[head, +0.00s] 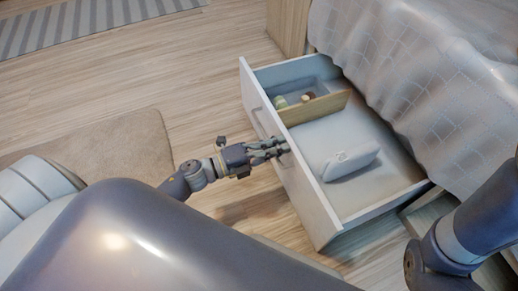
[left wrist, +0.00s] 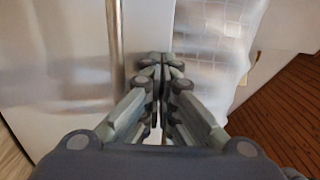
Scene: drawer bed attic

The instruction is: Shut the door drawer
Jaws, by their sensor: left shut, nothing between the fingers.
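The drawer (head: 297,189) is pulled out from under the bed, with its pale front panel facing my left arm. Inside it are a wooden divider (head: 315,108), a few small items (head: 281,102) in the far compartment and a white pouch-like object (head: 350,161) in the near one. My left gripper (head: 284,147) is shut and empty at the outer face of the front panel; I cannot tell if it touches. In the left wrist view, the shut fingers (left wrist: 166,60) show beside a vertical metal bar (left wrist: 116,50), likely the handle. My right gripper is not in view.
The bed with a grey patterned cover (head: 410,70) stands behind the drawer. A beige rug (head: 100,150) lies at the left, and a striped rug (head: 80,22) at the top left. Wooden floor (head: 190,75) is free left of the drawer. My right arm's links are at the lower right.

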